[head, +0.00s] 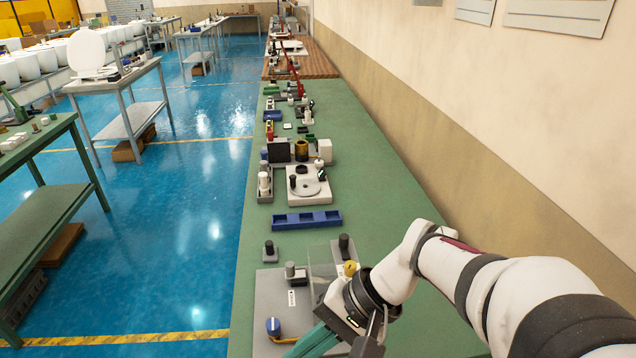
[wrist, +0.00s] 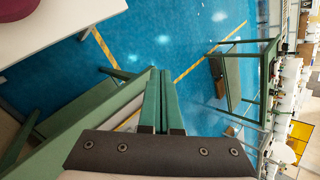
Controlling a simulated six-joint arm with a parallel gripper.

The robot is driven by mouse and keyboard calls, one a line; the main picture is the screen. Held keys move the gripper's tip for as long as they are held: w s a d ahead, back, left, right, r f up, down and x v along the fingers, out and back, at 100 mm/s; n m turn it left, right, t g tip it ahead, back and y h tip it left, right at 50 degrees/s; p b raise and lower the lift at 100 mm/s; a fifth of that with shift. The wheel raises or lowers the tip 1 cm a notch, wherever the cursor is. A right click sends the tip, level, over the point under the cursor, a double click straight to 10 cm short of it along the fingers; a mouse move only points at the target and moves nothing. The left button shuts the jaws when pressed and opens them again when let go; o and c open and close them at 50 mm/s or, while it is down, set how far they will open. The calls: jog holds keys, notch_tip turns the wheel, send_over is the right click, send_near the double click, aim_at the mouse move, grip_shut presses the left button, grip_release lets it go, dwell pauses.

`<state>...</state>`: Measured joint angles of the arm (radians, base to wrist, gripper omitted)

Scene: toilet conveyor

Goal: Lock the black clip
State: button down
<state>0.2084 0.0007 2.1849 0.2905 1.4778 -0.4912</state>
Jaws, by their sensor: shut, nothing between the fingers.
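I cannot tell for sure which part is the black clip; no clip shows plainly in either view. My gripper (head: 302,347) is at the bottom of the head view, over the near part of the green bench, with its green fingers running to the lower left. In the wrist view the two green fingers (wrist: 160,73) lie side by side, shut and empty. A grey plate (head: 262,300) with a blue knob (head: 273,326) and a grey cylinder with a dark top (head: 290,270) lies beside and partly behind the gripper. A clear panel (head: 322,262) stands there, partly hidden by my wrist.
A dark knob on a block (head: 345,246) and a smaller one (head: 269,250) stand beyond the plate. A blue tray (head: 306,219) and a white fixture (head: 309,190) are farther up the bench (head: 385,190). A wall (head: 480,120) bounds the right; blue floor lies left.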

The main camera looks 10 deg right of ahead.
jog(key=w+d+f+m+t+y, duration=0.1)
jog(key=w+d+t+y, duration=0.25)
jog(key=w, duration=1.05)
jog(key=w+d+f+m+t, duration=0.1)
jog(key=w+d+f+t, duration=0.1)
jog(key=w+d, duration=0.2)
jog(key=w+d+f+t, duration=0.2)
jog(key=w+d+t, duration=0.1)
jog(key=w+d, duration=0.1)
jog(key=w+d+f+m+t+y, duration=0.1)
jog(key=w+d+f+t, duration=0.1)
jog(key=w+d, duration=0.2)
jog(key=shift+w+f+m+t, duration=0.2)
jog(key=shift+w+m+t, duration=0.1)
jog(key=shift+w, duration=0.1)
jog(key=w+d+f+m+t+h, duration=0.1)
jog(key=w+d+f+t+h, duration=0.1)
jog(key=d, duration=0.4)
jog(key=shift+w+d+f+m+t, duration=0.25)
jog(key=shift+d+f+m+t, duration=0.1)
jog(key=shift+f+t, duration=0.55)
jog(key=shift+a, duration=0.1)
